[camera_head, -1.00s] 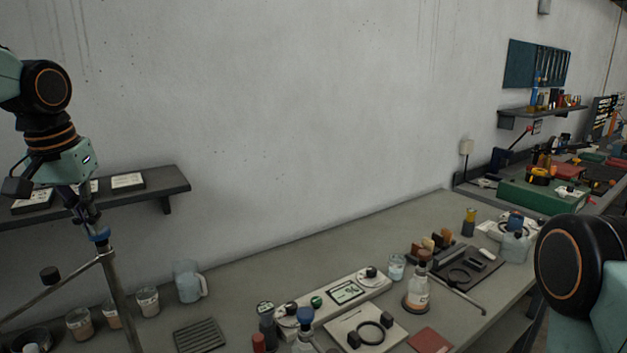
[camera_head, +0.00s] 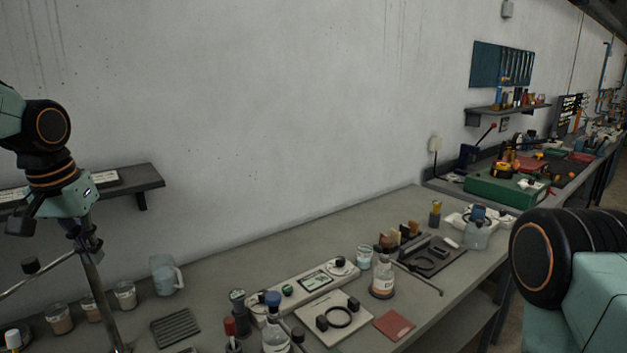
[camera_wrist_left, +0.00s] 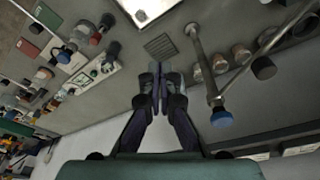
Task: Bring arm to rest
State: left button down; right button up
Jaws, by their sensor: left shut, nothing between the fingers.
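My left arm comes in at the left of the head view, its wrist hanging down. My left gripper (camera_head: 88,240) is at its lower end, in front of a metal stand. In the left wrist view, the two dark fingers of the left gripper (camera_wrist_left: 157,75) are together, with nothing between them. A shoulder-like round joint of my right arm shows at the right edge of the head view; the right gripper is out of view.
A metal stand post (camera_head: 100,295) rises close to my left gripper; its blue knob (camera_wrist_left: 221,117) shows in the wrist view. The grey bench (camera_head: 225,260) holds jars, a ribbed pad (camera_head: 175,328), a jug (camera_head: 166,275) and bottles. A wall shelf (camera_head: 135,185) is behind the arm.

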pick_arm(q)
jog(key=s+d+f, duration=0.3)
jog(key=d+f, duration=0.2)
jog(key=f, duration=0.4)
jog(key=s+d+f+m+g+h, duration=0.1)
jog(key=s+d+f, duration=0.25)
jog(key=f, duration=0.45)
jog(key=s+d+f, duration=0.2)
jog(key=d+f, duration=0.3)
jog(key=f, duration=0.4)
jog(key=s+d+f, duration=0.1)
jog(key=s+f, duration=0.3)
jog(key=s, duration=0.4)
jog(key=s+d+f+g, duration=0.1)
jog(key=s+f, duration=0.2)
jog(key=s, duration=0.4)
jog(key=s+d+f, duration=0.1)
jog(key=s+f, duration=0.3)
jog(key=s, duration=0.4)
notch_tip(320, 180, down, 22)
jog(key=y+b, duration=0.1)
jog(key=b, duration=2)
jog(key=shift+s+b, duration=0.35)
jog(key=shift+b, duration=0.05)
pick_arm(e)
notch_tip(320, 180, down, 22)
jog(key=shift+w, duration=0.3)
